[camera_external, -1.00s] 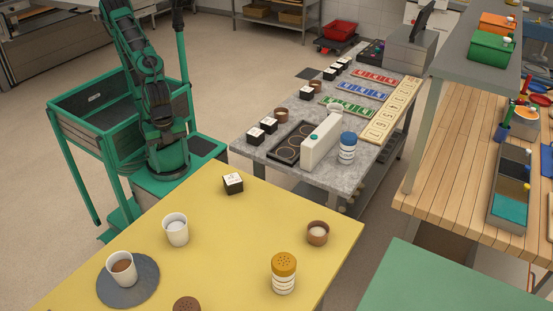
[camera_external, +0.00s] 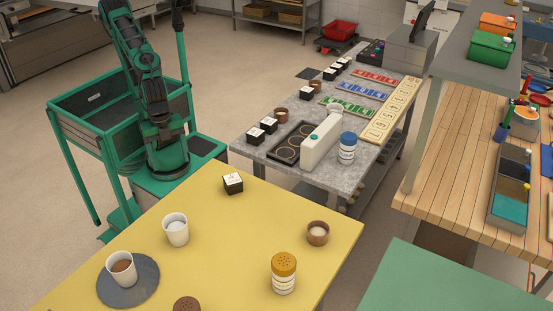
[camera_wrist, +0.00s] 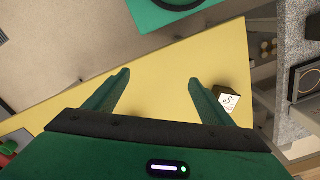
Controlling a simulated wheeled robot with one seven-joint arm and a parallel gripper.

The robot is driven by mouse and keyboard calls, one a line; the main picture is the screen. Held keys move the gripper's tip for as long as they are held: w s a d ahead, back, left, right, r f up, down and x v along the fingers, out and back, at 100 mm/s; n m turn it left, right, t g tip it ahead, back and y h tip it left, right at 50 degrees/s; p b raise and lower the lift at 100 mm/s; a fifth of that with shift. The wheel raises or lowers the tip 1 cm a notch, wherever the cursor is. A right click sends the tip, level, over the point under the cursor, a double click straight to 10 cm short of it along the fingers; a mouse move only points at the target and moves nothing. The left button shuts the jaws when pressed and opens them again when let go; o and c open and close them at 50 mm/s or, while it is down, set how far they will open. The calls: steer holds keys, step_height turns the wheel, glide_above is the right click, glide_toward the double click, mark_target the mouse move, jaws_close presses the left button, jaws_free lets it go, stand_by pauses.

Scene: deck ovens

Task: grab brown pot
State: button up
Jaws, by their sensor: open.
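A small brown pot (camera_external: 317,233) with pale contents stands near the right edge of the yellow table (camera_external: 260,215). Similar small brown pots stand on the grey counter, one (camera_external: 280,115) behind the black tray and one (camera_external: 315,87) further back. My gripper (camera_wrist: 156,86) is open and empty in the wrist view, its two green fingers apart above the yellow table. No brown pot can be made out in the wrist view. In the external view my arm is folded upright behind the table, and I cannot make out the fingers there.
A black cube (camera_external: 233,183) with a white top stands at the table's back; it also shows beside the right finger (camera_wrist: 229,98). White cups (camera_external: 176,230), a grey round mat (camera_external: 142,285) and a yellow-topped shaker (camera_external: 284,273) share the table. Its middle is clear.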

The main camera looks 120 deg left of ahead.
steer(key=w+d+r+n, duration=0.1)
steer(key=w+r+n, duration=0.15)
steer(key=w, duration=0.85)
steer(key=n+t+y, duration=0.2)
steer(key=n+t, duration=0.2)
steer(key=n, duration=0.6)
glide_toward(318, 229)
steer(key=x, duration=0.5)
steer(key=shift+w+d+f, duration=0.15)
steer(key=shift+f, duration=0.05)
steer(key=shift+a+x, duration=0.15)
steer(key=shift+x, duration=1.15)
steer(key=shift+a+x, duration=0.15)
steer(key=shift+x, duration=1.15)
steer(key=shift+r, duration=0.1)
steer(key=c, duration=1.3)
